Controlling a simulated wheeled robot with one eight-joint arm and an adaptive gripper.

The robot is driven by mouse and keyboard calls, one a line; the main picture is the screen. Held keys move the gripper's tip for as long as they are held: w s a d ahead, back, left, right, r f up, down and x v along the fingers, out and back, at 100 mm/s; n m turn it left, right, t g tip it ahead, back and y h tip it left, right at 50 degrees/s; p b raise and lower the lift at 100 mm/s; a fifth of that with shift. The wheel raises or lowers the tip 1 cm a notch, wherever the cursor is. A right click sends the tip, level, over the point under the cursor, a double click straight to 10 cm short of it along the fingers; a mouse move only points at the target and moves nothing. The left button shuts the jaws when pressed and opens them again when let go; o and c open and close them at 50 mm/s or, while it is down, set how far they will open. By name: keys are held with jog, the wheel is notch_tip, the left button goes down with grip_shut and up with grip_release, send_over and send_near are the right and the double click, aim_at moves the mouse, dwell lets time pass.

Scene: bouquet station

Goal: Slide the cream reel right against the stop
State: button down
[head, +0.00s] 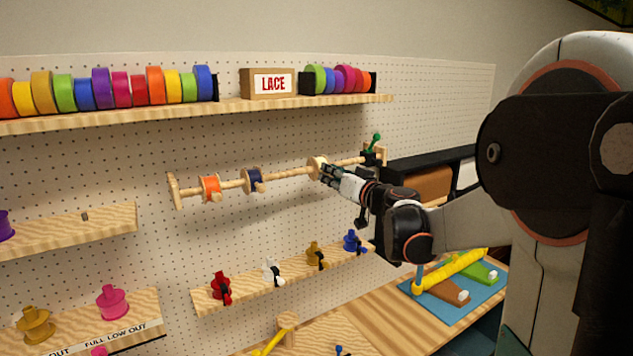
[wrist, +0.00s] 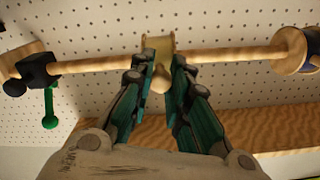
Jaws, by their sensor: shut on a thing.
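The cream reel (head: 316,167) sits on a wooden rod (head: 289,172) along the pegboard. In the wrist view the cream reel (wrist: 158,44) has a small knob facing me. My gripper (head: 326,173) is shut on the reel, with its teal-lined fingers (wrist: 158,78) either side of the knob; they hide part of the reel. The stop, a black block with a green lever (head: 374,146), is at the rod's right end. In the wrist view the stop (wrist: 39,70) is at the left. A stretch of bare rod lies between reel and stop.
An orange reel (head: 210,188) and a navy reel (head: 252,180) sit on the rod left of the cream one. A shelf of ribbon rolls (head: 130,88) runs above. A lower shelf (head: 285,287) holds several coloured spools. A black-topped unit (head: 430,162) stands behind my arm.

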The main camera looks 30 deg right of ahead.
jog(key=d+b, duration=0.1)
jog(key=d, duration=0.8)
jog(key=shift+w+d, duration=0.15)
jog(key=shift+d, duration=0.1)
jog(key=c, duration=1.5)
grip_release()
jog(key=shift+a, duration=0.1)
jog(key=s, duration=1.2)
jog(key=shift+d, duration=0.25)
jog(key=shift+c, duration=0.4)
